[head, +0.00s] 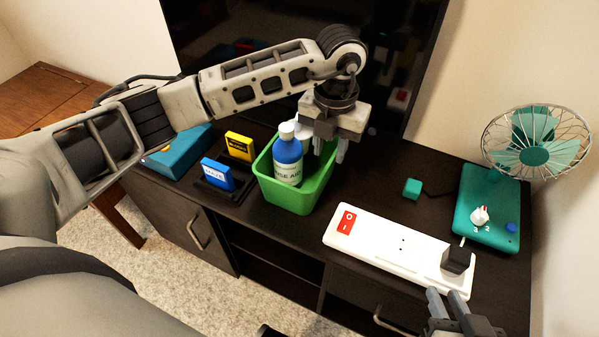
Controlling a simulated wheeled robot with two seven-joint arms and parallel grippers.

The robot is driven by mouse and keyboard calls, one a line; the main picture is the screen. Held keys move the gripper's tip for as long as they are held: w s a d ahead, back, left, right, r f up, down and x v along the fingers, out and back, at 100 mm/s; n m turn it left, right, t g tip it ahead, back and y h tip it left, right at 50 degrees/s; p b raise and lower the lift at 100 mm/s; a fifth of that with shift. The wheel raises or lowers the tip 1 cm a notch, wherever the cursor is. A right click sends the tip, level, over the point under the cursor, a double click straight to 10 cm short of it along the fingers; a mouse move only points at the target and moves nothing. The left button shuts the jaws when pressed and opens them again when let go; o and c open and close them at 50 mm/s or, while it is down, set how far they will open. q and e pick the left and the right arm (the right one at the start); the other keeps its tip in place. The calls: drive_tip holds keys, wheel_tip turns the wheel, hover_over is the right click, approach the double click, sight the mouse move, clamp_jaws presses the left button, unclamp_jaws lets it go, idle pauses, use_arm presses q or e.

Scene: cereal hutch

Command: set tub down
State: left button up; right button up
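The green tub (302,197) appears to stand on the dark cabinet top, left of the power strip. A blue bottle with a white cap (288,160) stands in it, and another white item (303,131) shows behind the bottle, partly hidden. My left gripper (330,149) points down at the tub's right rim. Its two fingers are apart, with one over the inside of the tub and the other by the outer side; contact with the wall cannot be made out. My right gripper (447,302) is at the bottom right, fingers apart and empty, away from the tub.
A white power strip (375,238) with a black plug (457,260) lies to the right. A teal fan (535,155) stands at the far right, near a small teal cube (412,188). Blue (217,174) and yellow (239,146) boxes stand left of the tub. A dark screen rises behind.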

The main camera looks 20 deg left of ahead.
sight(327, 173)
use_arm(q)
wheel_tip(327, 173, down, 6)
drive_tip(key=shift+s+r, duration=0.1)
drive_tip(key=shift+r, duration=0.05)
clamp_jaws()
drive_tip(key=shift+r, duration=0.1)
